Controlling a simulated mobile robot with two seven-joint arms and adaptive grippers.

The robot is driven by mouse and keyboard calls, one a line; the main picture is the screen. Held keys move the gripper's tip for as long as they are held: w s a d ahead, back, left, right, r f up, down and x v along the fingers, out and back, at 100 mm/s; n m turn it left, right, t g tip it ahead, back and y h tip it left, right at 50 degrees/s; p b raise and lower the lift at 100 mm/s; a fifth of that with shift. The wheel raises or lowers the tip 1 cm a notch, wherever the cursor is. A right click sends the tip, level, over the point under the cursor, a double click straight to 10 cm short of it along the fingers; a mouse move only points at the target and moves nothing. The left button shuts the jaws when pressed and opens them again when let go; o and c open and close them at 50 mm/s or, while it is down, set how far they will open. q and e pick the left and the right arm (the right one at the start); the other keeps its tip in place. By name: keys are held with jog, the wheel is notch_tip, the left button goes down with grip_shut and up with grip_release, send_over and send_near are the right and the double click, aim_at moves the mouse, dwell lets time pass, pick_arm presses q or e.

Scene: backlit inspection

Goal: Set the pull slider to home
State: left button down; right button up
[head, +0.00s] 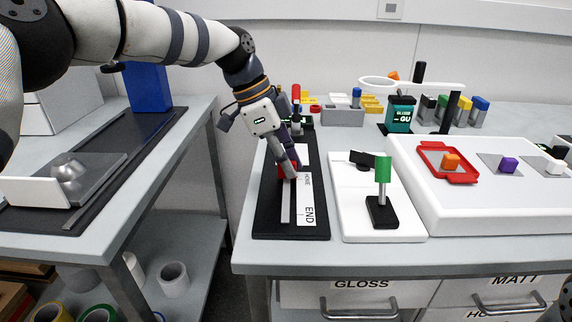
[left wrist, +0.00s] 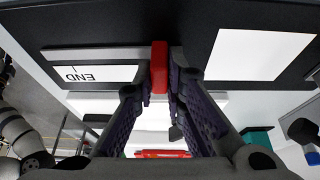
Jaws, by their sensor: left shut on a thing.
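The pull slider's black base (head: 264,222) lies at the left end of the main table, with a grey rail (head: 285,208) along it. A white label beside the rail reads END (head: 309,213) at its near end; smaller lettering farther up is hard to read. The red slider block (head: 283,171) sits partway along the rail, beyond the END marking. My left gripper (head: 289,171) reaches down and is shut on this red block. In the left wrist view the red block (left wrist: 159,67) stands between the two fingers, with END to its left. My right gripper is not in view.
A white plate with a green-topped post (head: 383,168) stands just right of the base. Farther right is a white light box (head: 430,205) with a red tray (head: 432,165) and small coloured blocks. A gap separates the left side table (head: 110,215).

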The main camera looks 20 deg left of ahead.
pick_arm(q)
jog(key=shift+w+a+r, duration=0.1)
jog(key=shift+w+r, duration=0.05)
jog(key=shift+w, duration=0.05)
jog(key=c, duration=1.9)
grip_release()
jog(key=shift+o, duration=1.3)
jog(key=shift+w, duration=0.1)
jog(key=v, duration=1.1)
jog(key=shift+r, duration=0.4)
jog(key=shift+a, duration=0.1)
